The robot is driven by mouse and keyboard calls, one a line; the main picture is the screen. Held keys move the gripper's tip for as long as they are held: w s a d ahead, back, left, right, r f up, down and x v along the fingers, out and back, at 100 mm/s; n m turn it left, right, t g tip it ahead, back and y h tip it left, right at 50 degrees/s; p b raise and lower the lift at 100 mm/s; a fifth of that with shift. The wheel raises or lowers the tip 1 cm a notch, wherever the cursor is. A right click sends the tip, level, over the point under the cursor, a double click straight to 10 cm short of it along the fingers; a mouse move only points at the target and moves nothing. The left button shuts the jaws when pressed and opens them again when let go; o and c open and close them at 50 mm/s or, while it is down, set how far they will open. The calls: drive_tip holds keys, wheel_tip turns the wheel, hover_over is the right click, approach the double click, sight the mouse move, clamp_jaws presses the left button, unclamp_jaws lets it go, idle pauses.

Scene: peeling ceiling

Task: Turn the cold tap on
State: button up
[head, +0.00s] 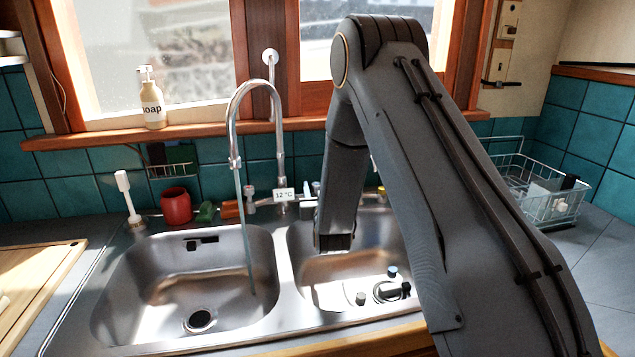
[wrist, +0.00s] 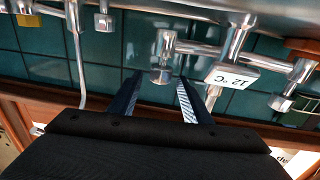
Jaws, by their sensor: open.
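A chrome mixer tap (head: 233,125) with a tall curved spout stands behind the double sink. A thin stream (head: 246,235) that looks like water runs from it into the left basin. A small 12 °C display (head: 284,195) is on its body, also seen upside down in the wrist view (wrist: 232,77). One knob (head: 250,196) is left of the display. In the wrist view, the other knob (wrist: 162,75) lies between and just beyond the fingertips of my open gripper (wrist: 160,82); contact is unclear. No hot or cold mark is readable. My arm hides the gripper in the head view.
The left basin (head: 150,290) and the right basin (head: 335,275) lie in front. A red cup (head: 176,205) and a white brush (head: 127,198) stand at left. A soap bottle (head: 152,100) is on the sill. A wire rack (head: 540,190) is at right.

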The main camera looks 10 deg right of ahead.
drive_tip(key=shift+w+d+p, duration=0.1)
drive_tip(key=shift+w+p, duration=0.2)
drive_tip(key=shift+w, duration=0.95)
drive_tip(key=c, duration=1)
drive_tip(key=shift+w+m+h+b, duration=0.1)
drive_tip(key=shift+m+h+b, duration=0.65)
drive_tip(key=shift+h, duration=0.35)
drive_tip(key=shift+c, duration=0.2)
drive_tip(key=shift+m+g+h+b, duration=1.1)
drive_tip(key=shift+m+h, duration=0.35)
drive_tip(key=shift+h, duration=0.75)
drive_tip(key=shift+r, duration=0.1)
drive_tip(key=o, duration=1)
drive_tip(key=shift+o, duration=0.2)
